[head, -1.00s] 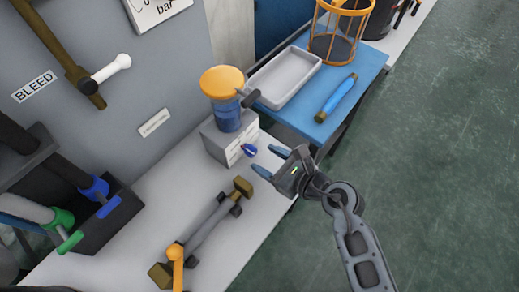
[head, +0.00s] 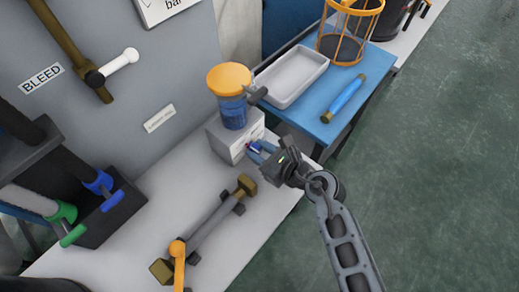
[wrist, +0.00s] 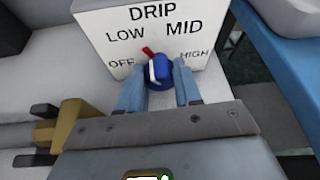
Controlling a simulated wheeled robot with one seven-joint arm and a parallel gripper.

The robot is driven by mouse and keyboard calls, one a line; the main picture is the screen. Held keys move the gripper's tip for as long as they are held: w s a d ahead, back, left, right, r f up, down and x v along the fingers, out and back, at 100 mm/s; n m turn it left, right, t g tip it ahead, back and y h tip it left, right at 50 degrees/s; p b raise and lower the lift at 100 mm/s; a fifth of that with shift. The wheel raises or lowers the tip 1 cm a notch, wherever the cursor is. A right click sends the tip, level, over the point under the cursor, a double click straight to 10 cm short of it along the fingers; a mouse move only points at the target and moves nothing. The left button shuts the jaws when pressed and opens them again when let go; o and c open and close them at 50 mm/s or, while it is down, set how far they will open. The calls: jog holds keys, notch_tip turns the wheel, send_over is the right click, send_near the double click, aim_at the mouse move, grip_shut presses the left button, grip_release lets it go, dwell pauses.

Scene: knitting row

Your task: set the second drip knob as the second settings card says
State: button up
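The drip box (head: 222,140), grey-white with an orange-capped blue jar (head: 233,112) on it, stands on the white bench. In the wrist view its face (wrist: 95,25) reads DRIP with OFF, LOW, MID and HIGH around a blue knob (wrist: 160,72). The knob's red pointer (wrist: 148,51) points up and left, towards LOW. My gripper (wrist: 159,78) has its blue fingers on either side of the knob, with little gap; firm contact is not clear. In the head view my gripper (head: 258,152) is at the box front. No settings card is readable here.
A small label (head: 160,117) on the grey wall is too small to read. A brass-ended rod assembly (head: 208,232) lies on the bench, left of my arm. A blue table (head: 308,122) with a white tray (head: 292,76) and a blue cylinder (head: 345,98) stands to the right.

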jog(key=c, duration=0.5)
jog(key=shift+r+p, duration=0.1)
jog(key=shift+p, duration=0.3)
jog(key=shift+w+m+g+p, duration=0.1)
jog(key=shift+m+g+p, duration=0.45)
jog(key=shift+m, duration=0.15)
jog(key=shift+w+d+m+g+y+p, duration=0.15)
jog(key=shift+m+g+y+p, duration=0.4)
jog(key=shift+m+y+p, duration=0.4)
jog(key=m+g, duration=0.1)
jog(key=m, duration=0.1)
jog(key=shift+m+y, duration=0.35)
jog(key=shift+f+m+g+y+b, duration=0.2)
jog(key=shift+m+y, duration=0.15)
jog(key=shift+m, duration=0.25)
jog(key=shift+f+m+g+y+b, duration=0.1)
jog(key=shift+m+g+y, duration=0.1)
jog(key=shift+m+y, duration=0.3)
jog(key=shift+d, duration=0.1)
